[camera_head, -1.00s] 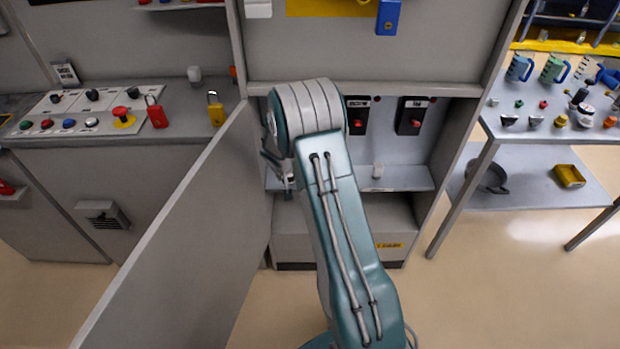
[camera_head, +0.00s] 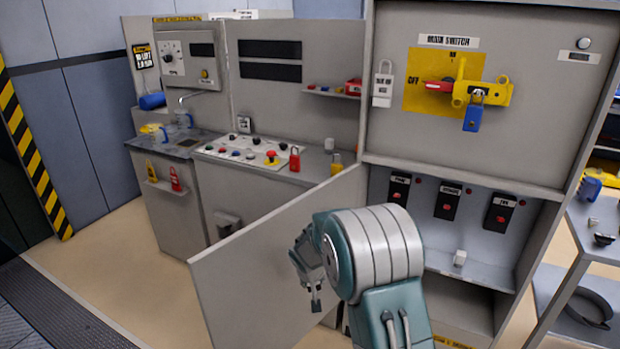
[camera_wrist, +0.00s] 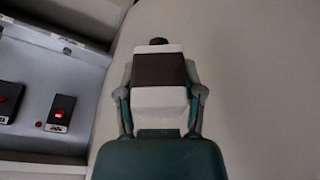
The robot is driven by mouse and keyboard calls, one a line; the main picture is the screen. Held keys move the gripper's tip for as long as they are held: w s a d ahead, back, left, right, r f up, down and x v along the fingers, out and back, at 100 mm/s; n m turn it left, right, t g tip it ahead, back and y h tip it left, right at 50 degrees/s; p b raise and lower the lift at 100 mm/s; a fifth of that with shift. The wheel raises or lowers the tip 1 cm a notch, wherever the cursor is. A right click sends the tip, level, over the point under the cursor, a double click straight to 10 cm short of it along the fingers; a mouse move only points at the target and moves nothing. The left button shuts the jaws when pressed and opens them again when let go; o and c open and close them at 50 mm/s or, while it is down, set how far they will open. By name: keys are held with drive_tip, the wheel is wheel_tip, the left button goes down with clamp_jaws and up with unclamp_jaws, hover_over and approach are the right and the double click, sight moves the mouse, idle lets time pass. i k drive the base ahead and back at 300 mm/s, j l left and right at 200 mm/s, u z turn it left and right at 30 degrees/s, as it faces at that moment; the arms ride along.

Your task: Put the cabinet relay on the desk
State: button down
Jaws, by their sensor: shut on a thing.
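My gripper (camera_head: 312,285) is in front of the open cabinet door, pointing down. In the wrist view its fingers (camera_wrist: 163,98) are shut on a white block with a dark brown band (camera_wrist: 159,70), which looks like the cabinet relay; a black knob shows at its far end. In the head view the held block is small and mostly hidden by the fingers. The grey desk (camera_head: 312,166) stands behind the door, left of the cabinet, well apart from my gripper.
The open cabinet door (camera_head: 250,290) stands between my gripper and the desk.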

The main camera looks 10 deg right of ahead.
sight(328, 164)
drive_tip(key=k+j+u, duration=0.4)
drive_tip(key=k, duration=0.25)
drive_tip(key=i+u, duration=0.3)
drive_tip(key=i, duration=0.15)
drive_tip(key=i+j+z, duration=0.25)
drive_tip(key=i, duration=0.3)
drive_tip(key=i+j+z, duration=0.25)
drive_tip(key=i, duration=0.25)
drive_tip(key=i+j+z, duration=0.25)
drive_tip(key=z, duration=0.2)
drive_tip(key=i+j+z, duration=0.15)
drive_tip(key=j+z, duration=0.3)
drive_tip(key=i+j+z, duration=0.1)
drive_tip(key=j+z, duration=0.3)
drive_tip(key=j, duration=0.3)
drive_tip(key=j+z, duration=0.4)
drive_tip(key=j, duration=0.25)
drive_tip(key=i+j+z, duration=0.15)
drive_tip(key=j, duration=0.15)
drive_tip(key=j+z, duration=0.15)
drive_tip(key=i+j, duration=0.05)
drive_tip(key=j, duration=0.05)
